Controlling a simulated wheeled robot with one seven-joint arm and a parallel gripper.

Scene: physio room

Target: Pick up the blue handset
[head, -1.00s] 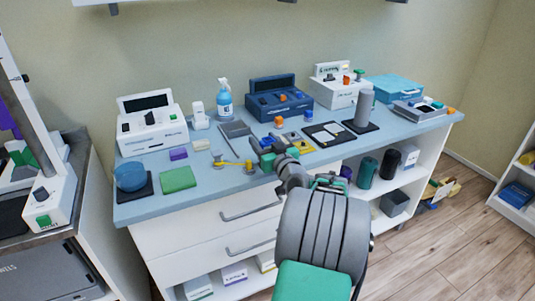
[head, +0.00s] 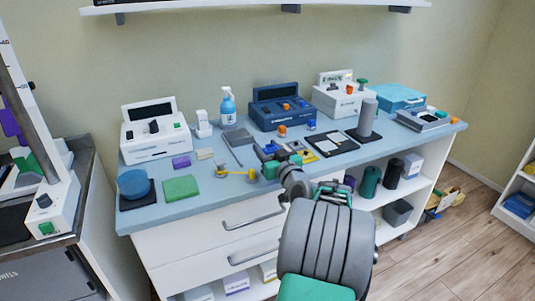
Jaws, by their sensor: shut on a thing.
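My gripper (head: 268,153) reaches over the middle of the blue-topped counter (head: 222,198), seen from behind in the head view. It is shut on a small blue thing (head: 270,148), which appears to be the blue handset. Only a bit of it shows between the dark fingers. My wrist and forearm hide the counter just in front of it. I cannot tell whether the handset is clear of the counter top.
A yellow tool (head: 236,173) lies left of my gripper. A dark blue unit (head: 283,112) stands behind it. A black tray (head: 330,145) and a grey cylinder (head: 367,118) are to the right. A green pad (head: 181,188) lies at the left.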

